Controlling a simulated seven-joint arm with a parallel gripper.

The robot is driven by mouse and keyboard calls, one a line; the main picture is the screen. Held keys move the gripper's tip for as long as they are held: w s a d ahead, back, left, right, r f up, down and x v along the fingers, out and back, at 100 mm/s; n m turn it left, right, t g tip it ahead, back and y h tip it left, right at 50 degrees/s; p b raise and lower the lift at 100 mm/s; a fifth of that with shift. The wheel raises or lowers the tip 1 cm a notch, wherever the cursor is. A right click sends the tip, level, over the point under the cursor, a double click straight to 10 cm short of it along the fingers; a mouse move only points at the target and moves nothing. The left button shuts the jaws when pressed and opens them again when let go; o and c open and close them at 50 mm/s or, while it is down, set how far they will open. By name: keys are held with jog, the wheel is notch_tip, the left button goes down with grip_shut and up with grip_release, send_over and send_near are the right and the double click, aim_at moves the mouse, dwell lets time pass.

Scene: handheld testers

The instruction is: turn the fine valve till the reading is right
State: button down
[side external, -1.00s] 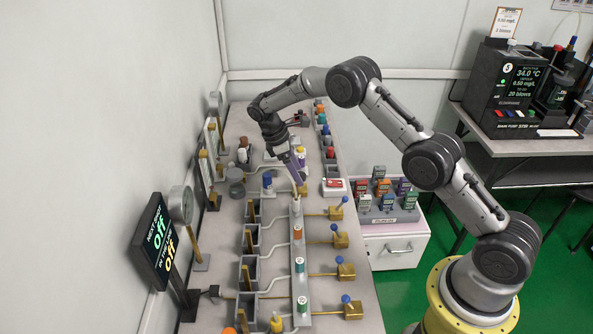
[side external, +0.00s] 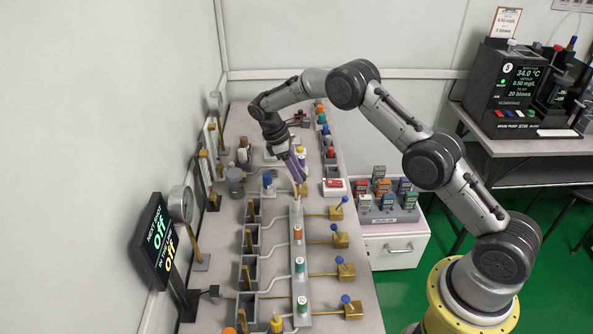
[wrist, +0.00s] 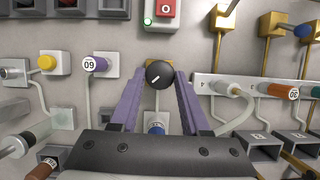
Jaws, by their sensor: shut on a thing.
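My gripper (wrist: 159,78) has two long purple fingers, and it is shut on a black round knob, the fine valve (wrist: 159,74). The knob has a white pointer line slanting across its face. A fingertip lies at each side of the knob. In the side external view my gripper (side external: 301,184) points down at the bench beyond the grey rail, and the knob is hidden or too small to tell there. A dark display (side external: 160,243) reads "off" on two lines. A round gauge (side external: 181,205) stands beside it, its needle too small to read.
A grey rail (side external: 299,262) with coloured caps runs along the bench, with brass valves with blue knobs (side external: 341,238) to its right. Near the gripper in the wrist view are a purple-capped fitting (wrist: 97,65), a yellow button (wrist: 47,62) and a red switch (wrist: 166,8).

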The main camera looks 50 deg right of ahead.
jog(key=m+g+y, duration=0.1)
jog(key=m, duration=0.2)
jog(key=shift+d+m, duration=0.1)
jog(key=shift+m, duration=0.3)
jog(key=shift+c, duration=1.9)
grip_release()
jog(key=shift+w+r, duration=0.1)
jog(key=v, duration=1.1)
jog(key=shift+r, duration=0.35)
jog(key=shift+w, duration=0.1)
